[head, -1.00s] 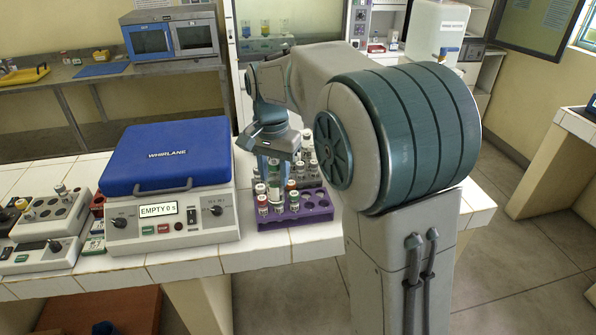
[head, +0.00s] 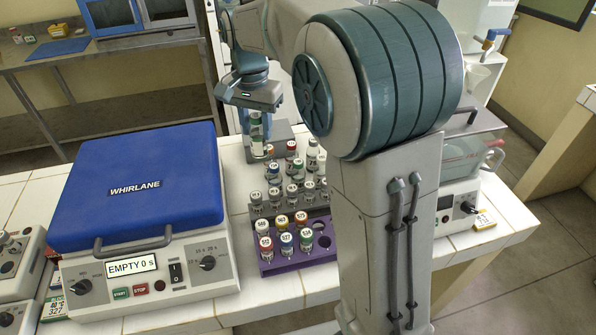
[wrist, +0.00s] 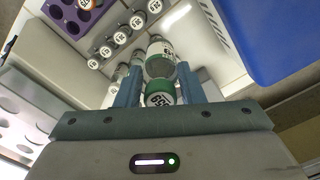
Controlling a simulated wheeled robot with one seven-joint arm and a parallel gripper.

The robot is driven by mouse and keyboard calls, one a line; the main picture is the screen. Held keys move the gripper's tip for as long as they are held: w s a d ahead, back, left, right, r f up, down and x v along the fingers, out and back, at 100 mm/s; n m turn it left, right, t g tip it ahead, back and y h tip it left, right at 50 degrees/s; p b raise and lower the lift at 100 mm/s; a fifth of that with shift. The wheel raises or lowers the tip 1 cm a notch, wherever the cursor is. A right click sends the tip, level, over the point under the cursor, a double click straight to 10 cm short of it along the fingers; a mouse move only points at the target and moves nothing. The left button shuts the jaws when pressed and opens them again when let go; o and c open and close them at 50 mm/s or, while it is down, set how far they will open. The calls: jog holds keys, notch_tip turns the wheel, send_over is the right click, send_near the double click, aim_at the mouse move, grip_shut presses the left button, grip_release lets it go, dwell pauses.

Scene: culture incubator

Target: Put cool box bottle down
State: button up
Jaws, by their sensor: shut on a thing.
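My gripper (head: 256,112) is shut on a bottle (head: 257,135) with a green and white label. I hold the bottle roughly upright above the back of the bench, behind the racks. In the wrist view the bottle (wrist: 160,62) sits between my two blue fingers, and its green cap with a printed number faces the camera. Whether the bottle's base touches anything below is hard to tell in the head view. No cool box can be made out for certain.
A purple rack (head: 298,262) with several capped vials stands in front of a grey rack (head: 262,212) with more vials. A blue-lidded centrifuge (head: 137,190) reading "EMPTY 0 s" is at left. A clear-lidded device (head: 470,150) is at right.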

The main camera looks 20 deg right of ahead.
jog(key=shift+w+f, duration=0.1)
jog(key=shift+w, duration=0.2)
notch_tip(320, 180, down, 18)
jog(key=shift+r+p, duration=0.2)
jog(key=shift+p, duration=0.25)
jog(key=shift+f, duration=0.2)
jog(key=o, duration=1)
jog(key=shift+r, duration=0.1)
